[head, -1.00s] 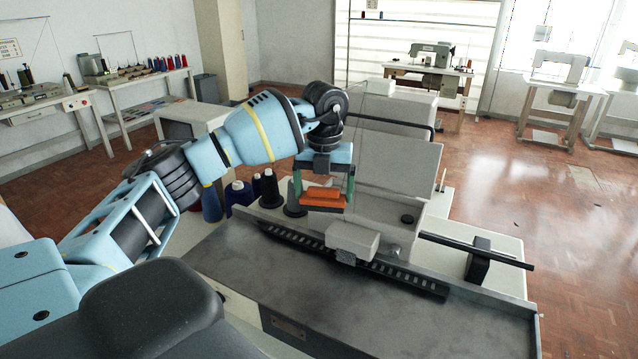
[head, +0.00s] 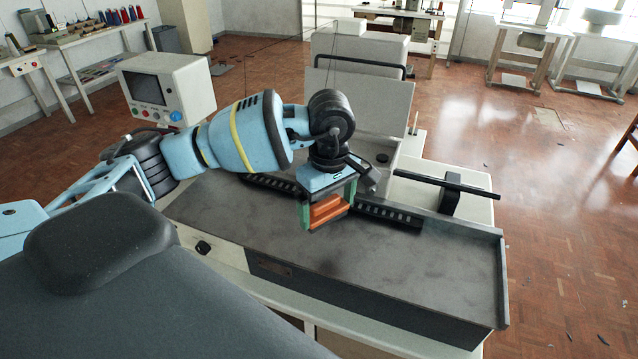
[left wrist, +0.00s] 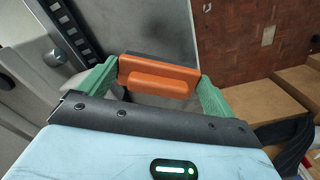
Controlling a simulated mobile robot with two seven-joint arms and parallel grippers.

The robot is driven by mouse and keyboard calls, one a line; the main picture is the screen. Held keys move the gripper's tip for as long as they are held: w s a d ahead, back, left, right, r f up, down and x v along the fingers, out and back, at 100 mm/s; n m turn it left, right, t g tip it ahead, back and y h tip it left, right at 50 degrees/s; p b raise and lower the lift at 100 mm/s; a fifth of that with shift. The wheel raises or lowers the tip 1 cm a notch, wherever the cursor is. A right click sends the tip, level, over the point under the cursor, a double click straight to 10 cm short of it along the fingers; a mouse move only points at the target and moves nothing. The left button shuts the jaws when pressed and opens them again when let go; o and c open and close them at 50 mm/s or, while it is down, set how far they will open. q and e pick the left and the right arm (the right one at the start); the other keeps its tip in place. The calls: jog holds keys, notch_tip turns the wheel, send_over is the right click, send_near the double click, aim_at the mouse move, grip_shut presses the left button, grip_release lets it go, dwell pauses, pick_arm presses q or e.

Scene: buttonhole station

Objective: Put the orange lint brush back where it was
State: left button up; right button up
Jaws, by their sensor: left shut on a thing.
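The orange lint brush (head: 327,210) is held between the green fingers of my left gripper (head: 329,205), above the grey metal bed (head: 400,260) of the machine. In the left wrist view the orange brush (left wrist: 158,78) spans between the fingertips of the left gripper (left wrist: 160,82). The gripper is shut on it. In the head view the brush hangs tilted in front of the black slotted rail (head: 385,212). Whether its lower edge touches the bed cannot be told. My right gripper is not in view.
A control box with a screen (head: 166,90) stands behind my left arm. A black bar (head: 446,184) juts out at the right of the machine. The front and right of the grey bed are clear. The left wrist view shows cardboard-brown boxes (left wrist: 262,100) at the right.

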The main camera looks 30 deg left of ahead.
pick_arm(q)
jog(key=s+d+f+m, duration=0.2)
jog(key=s+d+m, duration=0.4)
jog(key=m, duration=0.8)
jog(key=shift+f, duration=0.3)
jog(key=shift+a, duration=0.2)
